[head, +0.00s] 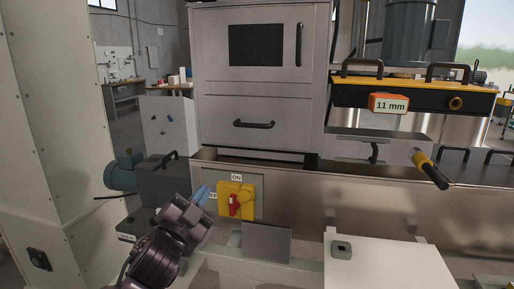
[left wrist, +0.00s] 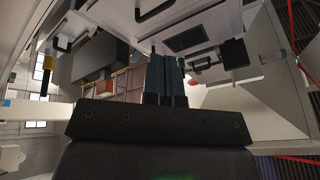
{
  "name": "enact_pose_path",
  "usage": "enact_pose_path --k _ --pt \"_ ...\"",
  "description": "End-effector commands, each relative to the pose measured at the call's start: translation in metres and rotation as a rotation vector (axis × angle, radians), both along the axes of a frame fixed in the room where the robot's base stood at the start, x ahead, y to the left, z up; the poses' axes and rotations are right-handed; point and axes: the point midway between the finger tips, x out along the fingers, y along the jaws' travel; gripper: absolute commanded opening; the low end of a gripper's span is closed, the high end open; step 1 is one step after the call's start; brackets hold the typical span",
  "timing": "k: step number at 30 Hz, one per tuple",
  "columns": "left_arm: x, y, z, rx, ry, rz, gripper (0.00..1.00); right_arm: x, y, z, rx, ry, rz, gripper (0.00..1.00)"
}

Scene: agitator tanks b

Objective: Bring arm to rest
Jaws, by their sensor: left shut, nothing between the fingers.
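My left arm comes in at the lower left of the head view. My left gripper (head: 201,195) has blue fingertips and is shut and empty. It is left of a yellow switch box with a red handle (head: 234,204), under an "ON" label. The fingers appear close to the switch panel, but I cannot tell if they touch it. In the left wrist view the gripper (left wrist: 166,76) shows its fingers together with nothing between them. My right gripper is not in view.
A grey cabinet (head: 222,105) with a dark window stands behind the panel. An orange "11 mm" display (head: 388,103) and a black-and-yellow handle (head: 430,168) are at the right. A white box (head: 383,262) is at the front right. A tall pale column (head: 60,130) borders the left.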

Motion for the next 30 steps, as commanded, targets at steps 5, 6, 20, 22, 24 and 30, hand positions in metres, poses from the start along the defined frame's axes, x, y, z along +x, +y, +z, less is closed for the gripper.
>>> enact_pose_path --k 5,6,20,22,24,30 --pt "-0.018 0.027 -0.070 -0.146 0.216 0.016 0.00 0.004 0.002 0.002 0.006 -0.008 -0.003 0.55" --pt "-0.023 0.033 -0.085 -0.176 0.260 0.022 0.00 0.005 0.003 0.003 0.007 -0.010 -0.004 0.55" --pt "-0.116 0.091 -0.236 -0.432 0.660 0.142 0.00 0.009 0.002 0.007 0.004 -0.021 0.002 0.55" --pt "-0.134 0.099 -0.255 -0.458 0.706 0.168 0.00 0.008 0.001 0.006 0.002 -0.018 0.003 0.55" --pt "-0.154 0.107 -0.274 -0.480 0.750 0.197 0.00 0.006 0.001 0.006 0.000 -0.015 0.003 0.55" --pt "-0.216 0.130 -0.324 -0.513 0.869 0.296 0.00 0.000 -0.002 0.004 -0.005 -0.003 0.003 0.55"
